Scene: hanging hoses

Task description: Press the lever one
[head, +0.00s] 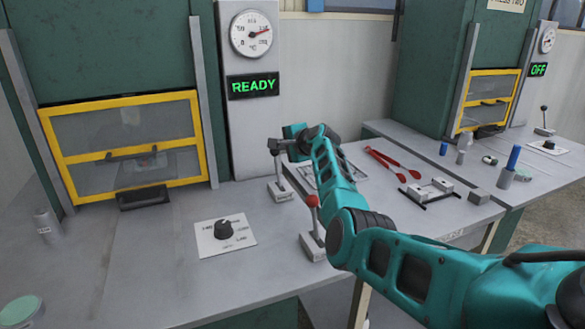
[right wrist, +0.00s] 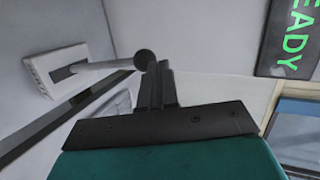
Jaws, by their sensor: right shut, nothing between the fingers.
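A lever with a dark knob stands on the bench beside the READY panel, its grey base (head: 281,190) flat on the top and its rod close to upright. The right wrist view shows its dark knob (right wrist: 145,60), rod and pale base. A second lever with a red knob (head: 312,201) stands nearer, partly behind my right arm. I see no label telling which is lever one. My right gripper (head: 274,144) is shut and empty, its fingertips (right wrist: 158,68) at the dark knob. Contact cannot be told. My left gripper is out of view.
A gauge panel with a READY sign (head: 252,85) stands behind the lever, next to a yellow-framed press door (head: 130,145). A dial plate (head: 226,236) lies in front. Red-handled tongs (head: 388,160) and a small rack (head: 428,192) lie to the right. The bench's left front is mostly clear.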

